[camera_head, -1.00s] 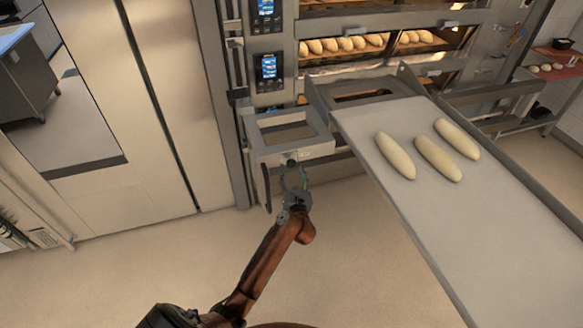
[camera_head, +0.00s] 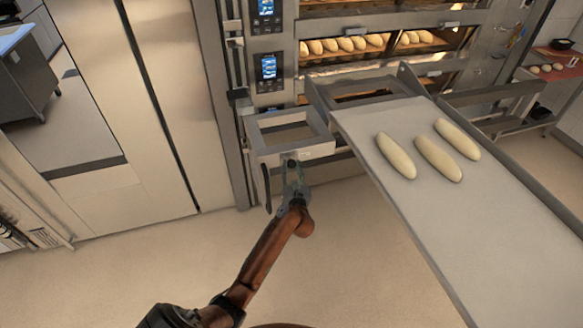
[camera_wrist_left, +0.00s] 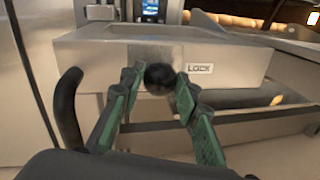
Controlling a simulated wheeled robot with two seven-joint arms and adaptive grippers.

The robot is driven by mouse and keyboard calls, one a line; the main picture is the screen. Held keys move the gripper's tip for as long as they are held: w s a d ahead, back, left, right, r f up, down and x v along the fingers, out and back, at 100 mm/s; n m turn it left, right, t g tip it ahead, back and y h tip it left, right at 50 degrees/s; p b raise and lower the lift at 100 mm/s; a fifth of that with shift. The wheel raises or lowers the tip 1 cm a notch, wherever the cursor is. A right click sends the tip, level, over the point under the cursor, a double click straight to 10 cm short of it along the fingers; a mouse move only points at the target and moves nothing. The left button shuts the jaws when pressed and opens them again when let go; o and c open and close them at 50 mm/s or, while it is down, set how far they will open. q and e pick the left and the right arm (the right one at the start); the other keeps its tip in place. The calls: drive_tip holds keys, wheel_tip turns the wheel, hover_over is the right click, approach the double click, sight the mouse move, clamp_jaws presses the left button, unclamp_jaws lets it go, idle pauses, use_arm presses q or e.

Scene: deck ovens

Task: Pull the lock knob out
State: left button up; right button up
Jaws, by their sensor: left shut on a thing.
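The lock knob (camera_wrist_left: 159,78) is a round black knob on the front face of a grey metal bracket (camera_wrist_left: 90,55), left of a label reading LOCK (camera_wrist_left: 201,68) in the left wrist view. My left gripper (camera_wrist_left: 157,85) has its green-padded fingers closed on either side of the knob. In the head view the left gripper (camera_head: 292,172) reaches up to the bracket front (camera_head: 310,153), and the fingers largely hide the knob. My right gripper is not in view.
A sloping loader board (camera_head: 480,235) with three dough loaves (camera_head: 438,158) extends to the right of the bracket. Deck ovens (camera_head: 390,20) with loaves inside stand behind. A black curved handle (camera_wrist_left: 67,108) is left of the gripper. The floor in front is clear.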

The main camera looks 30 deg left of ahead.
use_arm(q)
clamp_jaws()
drive_tip(key=shift+d, duration=0.1)
drive_tip(key=shift+p+v, duration=0.9)
drive_tip(key=shift+v, duration=0.3)
drive_tip(key=shift+w+d+f, duration=0.1)
drive_tip(key=shift+w+d, duration=0.05)
drive_tip(key=shift+d, duration=0.05)
drive_tip(key=o, duration=0.5)
unclamp_jaws()
drive_tip(key=o, duration=0.3)
drive_tip(key=shift+d, duration=0.1)
drive_tip(key=shift+o, duration=0.6)
